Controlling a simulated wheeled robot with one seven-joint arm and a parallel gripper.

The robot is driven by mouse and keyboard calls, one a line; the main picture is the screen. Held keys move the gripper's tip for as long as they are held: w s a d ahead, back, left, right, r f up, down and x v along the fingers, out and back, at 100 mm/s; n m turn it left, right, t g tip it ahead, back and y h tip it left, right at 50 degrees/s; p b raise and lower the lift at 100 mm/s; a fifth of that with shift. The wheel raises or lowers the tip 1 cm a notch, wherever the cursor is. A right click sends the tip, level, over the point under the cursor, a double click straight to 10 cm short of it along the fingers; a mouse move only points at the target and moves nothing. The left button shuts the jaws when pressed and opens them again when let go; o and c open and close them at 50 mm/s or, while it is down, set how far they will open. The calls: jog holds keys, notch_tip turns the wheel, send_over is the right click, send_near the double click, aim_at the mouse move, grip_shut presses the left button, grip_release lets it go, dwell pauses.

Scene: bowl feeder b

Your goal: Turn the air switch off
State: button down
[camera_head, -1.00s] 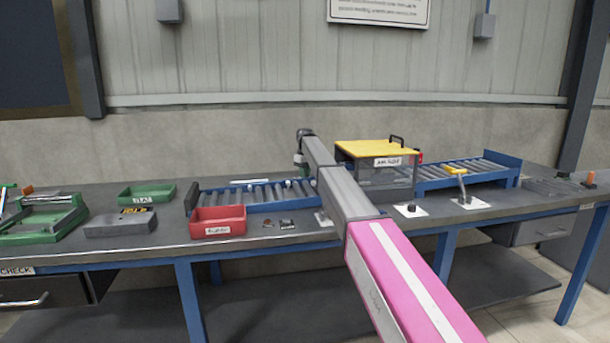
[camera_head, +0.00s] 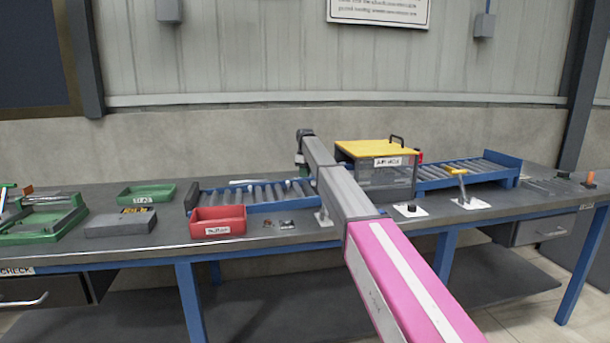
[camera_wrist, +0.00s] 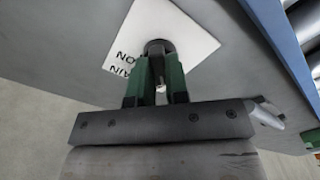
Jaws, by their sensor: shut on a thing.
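In the wrist view my gripper (camera_wrist: 159,68) has its two green fingers closed around a dark round knob or lever top (camera_wrist: 157,47). The knob stands on a white plate (camera_wrist: 188,28) with black lettering, partly cut off and hard to read. I take this to be the air switch, but the label does not confirm it. In the head view a white plate (camera_head: 322,219) with a small post shows at the left of my arm, in front of the conveyor. My arm hides the fingers there.
A roller conveyor (camera_head: 262,195) runs behind the plate. To the right stand a yellow-topped box (camera_head: 375,149), a black knob (camera_head: 411,208) on a plate and a yellow-handled lever (camera_head: 456,171). A red bin (camera_head: 218,222) and grey block (camera_head: 120,224) stand left.

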jog(key=c, duration=1.1)
grip_release()
notch_tip(320, 180, up, 11)
jog(key=shift+f, duration=0.1)
